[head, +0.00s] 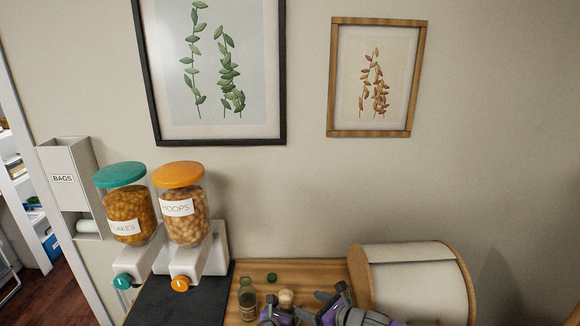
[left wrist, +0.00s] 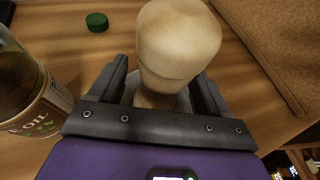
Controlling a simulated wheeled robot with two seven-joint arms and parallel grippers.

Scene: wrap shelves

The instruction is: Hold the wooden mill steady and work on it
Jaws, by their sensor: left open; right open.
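The wooden mill (head: 286,297), with a pale rounded head, stands upright on the wooden counter at the bottom of the head view. In the left wrist view the mill (left wrist: 178,42) rises between the fingers of my left gripper (left wrist: 162,92). That gripper is open around it, and its lower body is partly hidden by the gripper. In the head view my left gripper (head: 281,309) shows just in front of the mill. My right gripper (head: 331,293) is open and empty, to the right of the mill and apart from it.
A glass oil bottle (head: 247,299) stands close left of the mill, with a green cap (head: 272,278) lying behind.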

